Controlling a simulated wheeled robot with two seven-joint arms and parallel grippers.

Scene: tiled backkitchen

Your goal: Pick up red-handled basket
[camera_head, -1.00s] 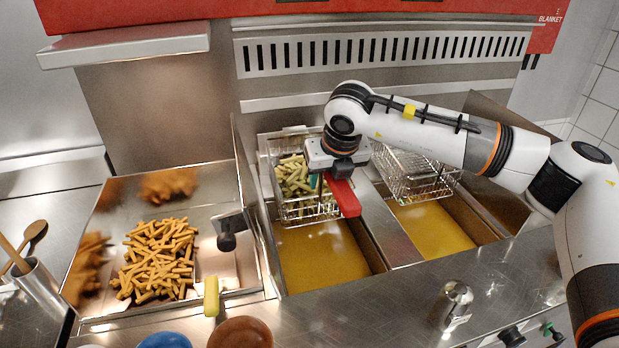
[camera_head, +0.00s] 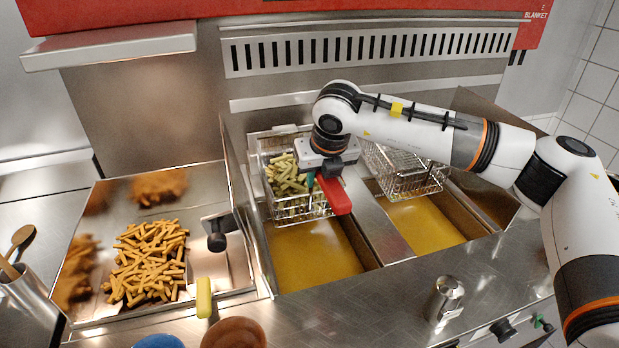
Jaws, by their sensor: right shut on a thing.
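The red-handled basket (camera_head: 297,208) is a wire fry basket with pale green-yellow fries in it. It is at the back of the left oil vat, and its red handle (camera_head: 335,195) points toward the front. My right gripper (camera_head: 322,176) is over the handle's rear end, next to the basket, and is shut on the handle. The arm and gripper body hide the fingertips and part of the basket's right side. My left gripper is not in view.
A second, empty wire basket (camera_head: 405,172) hangs in the right oil vat (camera_head: 425,222). Golden fries (camera_head: 148,262) lie in a metal tray at left. A steel shaker (camera_head: 445,298) stands on the front counter. A vent panel (camera_head: 365,48) is behind.

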